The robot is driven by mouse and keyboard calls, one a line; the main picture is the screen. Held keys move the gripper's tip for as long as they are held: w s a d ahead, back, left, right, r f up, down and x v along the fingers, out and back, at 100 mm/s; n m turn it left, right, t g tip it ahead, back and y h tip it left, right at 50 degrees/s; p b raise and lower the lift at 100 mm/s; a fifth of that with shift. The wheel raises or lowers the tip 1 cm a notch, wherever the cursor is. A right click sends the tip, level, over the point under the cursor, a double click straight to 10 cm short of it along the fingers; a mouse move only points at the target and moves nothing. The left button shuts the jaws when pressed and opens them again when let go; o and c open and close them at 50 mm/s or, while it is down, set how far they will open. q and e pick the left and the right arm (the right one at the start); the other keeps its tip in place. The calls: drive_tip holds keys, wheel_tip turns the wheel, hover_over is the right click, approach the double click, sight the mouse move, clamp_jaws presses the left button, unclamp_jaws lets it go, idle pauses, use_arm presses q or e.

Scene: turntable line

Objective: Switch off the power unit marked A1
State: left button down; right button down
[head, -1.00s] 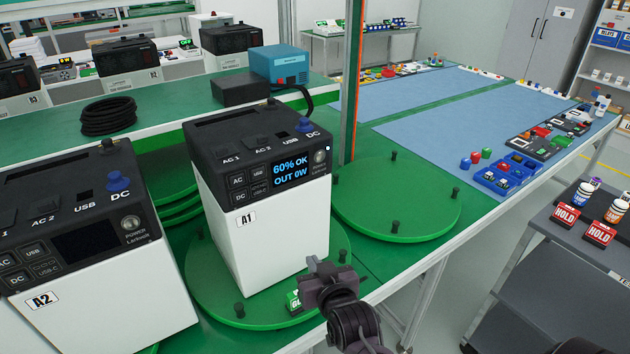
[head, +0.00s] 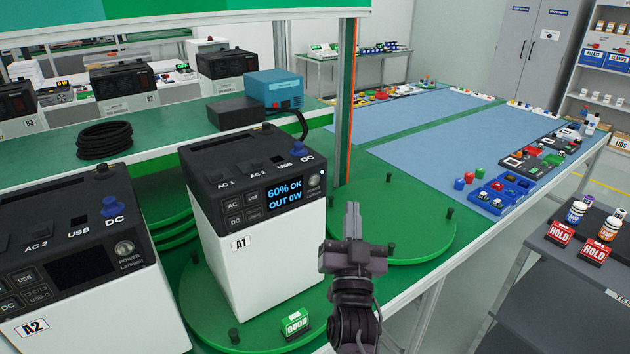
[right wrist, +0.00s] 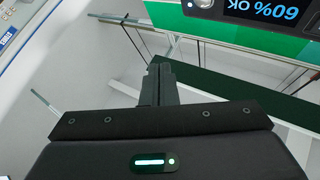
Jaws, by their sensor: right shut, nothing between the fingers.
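The power unit A1 (head: 262,245) is a white box with a black top, standing upright on a green turntable (head: 205,318). Its lit screen (head: 284,194) reads "60% OK, OUT 0W". The round power button (head: 314,181) is at the right end of its front panel, with a small light above it. My right gripper (head: 352,212) is shut and empty, pointing up, to the right of A1 and apart from it. In the right wrist view its fingers (right wrist: 158,80) are together, and part of A1's screen (right wrist: 265,10) shows upside down at the top. My left gripper is not in view.
A second unit, A2 (head: 95,290), with a dark screen stands at the left. A green GOOD block (head: 295,323) sits at A1's turntable front. An empty green turntable (head: 400,235) with pegs and an upright post (head: 344,110) are behind my right gripper.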

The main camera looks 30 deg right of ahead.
drive_tip(key=b, duration=0.1)
approach(321, 171)
drive_tip(key=shift+s+d+x, duration=0.15)
drive_tip(key=shift+x, duration=0.9)
drive_tip(key=shift+s+d+x, duration=0.1)
drive_tip(key=shift+d+x, duration=0.05)
drive_tip(key=shift+x, duration=0.9)
drive_tip(key=shift+r, duration=0.1)
drive_tip(key=shift+w, duration=0.4)
drive_tip(key=shift+w+a, duration=0.1)
drive_tip(key=shift+w, duration=0.2)
idle(0.8)
drive_tip(key=shift+s, duration=0.75)
drive_tip(key=shift+s+d+p, duration=0.1)
drive_tip(key=shift+s+p, duration=0.15)
drive_tip(key=shift+s, duration=1)
drive_tip(key=shift+s+d+p, duration=0.15)
drive_tip(key=shift+s+p, duration=0.1)
drive_tip(key=shift+s, duration=1)
